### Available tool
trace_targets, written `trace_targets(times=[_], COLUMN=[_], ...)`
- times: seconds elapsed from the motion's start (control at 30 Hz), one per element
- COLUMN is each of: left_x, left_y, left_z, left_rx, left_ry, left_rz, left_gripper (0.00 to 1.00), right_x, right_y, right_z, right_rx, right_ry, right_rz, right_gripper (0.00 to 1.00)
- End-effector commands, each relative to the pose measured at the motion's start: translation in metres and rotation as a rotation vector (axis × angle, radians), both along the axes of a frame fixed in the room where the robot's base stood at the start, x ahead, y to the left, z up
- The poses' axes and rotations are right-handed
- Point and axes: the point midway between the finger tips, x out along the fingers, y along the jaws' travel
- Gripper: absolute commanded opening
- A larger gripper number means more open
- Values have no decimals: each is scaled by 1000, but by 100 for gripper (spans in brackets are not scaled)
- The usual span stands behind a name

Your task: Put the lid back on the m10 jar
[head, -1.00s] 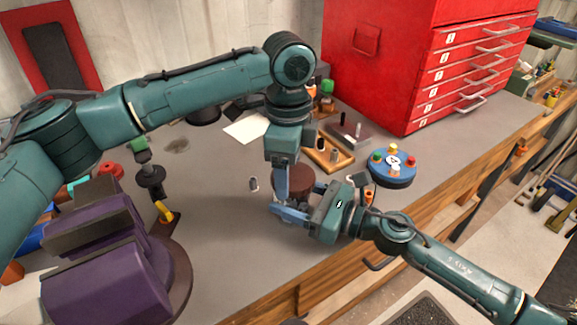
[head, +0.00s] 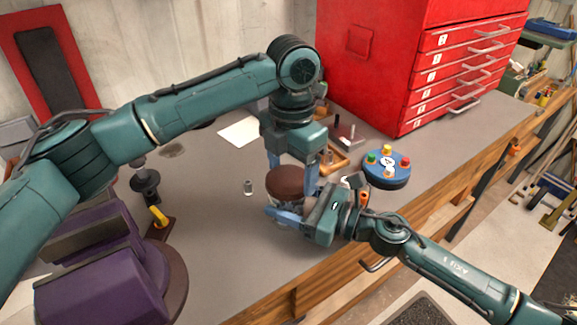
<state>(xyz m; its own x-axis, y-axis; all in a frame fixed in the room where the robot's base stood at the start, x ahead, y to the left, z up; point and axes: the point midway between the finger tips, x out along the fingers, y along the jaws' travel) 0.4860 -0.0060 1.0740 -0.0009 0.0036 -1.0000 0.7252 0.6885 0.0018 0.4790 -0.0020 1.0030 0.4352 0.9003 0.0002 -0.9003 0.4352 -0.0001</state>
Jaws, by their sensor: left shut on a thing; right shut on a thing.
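A round dark brown lid (head: 291,181) is at the middle of the bench, over the jar. My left gripper (head: 291,177) points down from above, with one blue finger on each side of the lid, shut on it. My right gripper (head: 284,214) comes in from the right, low at the bench, and is shut on the jar. The jar is mostly hidden by the lid and the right gripper's blue fingers, and its label does not show. I cannot tell whether the lid touches the jar's rim.
A blue round stand (head: 387,178) with coloured knobs is to the right. A purple machine (head: 103,270) fills the lower left. A red drawer cabinet (head: 425,62) stands behind. The bench's wooden front edge (head: 300,290) is close.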

Motion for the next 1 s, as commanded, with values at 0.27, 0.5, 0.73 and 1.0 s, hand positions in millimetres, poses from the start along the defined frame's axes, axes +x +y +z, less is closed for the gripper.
trace_targets(times=[0.27, 0.5, 0.73, 1.0], left_x=[-2, -3, -2, -2], left_y=[-2, -2, -2, -1], left_z=[2, 2, 1, 0], left_rx=[-5, -7, -5, -3], left_ry=[-2, 0, 0, 1], left_rz=[-265, -269, -266, -264], left_gripper=[50, 50, 86, 92], right_x=[0, 0, 0, 0], right_y=[0, 0, 0, 0], right_z=[-2, -2, -2, -2], right_rx=[-2, -2, -2, -2], right_ry=[3, 3, 3, 3], right_rz=[-1, -1, -1, -1], right_gripper=[0, 0, 0, 0])
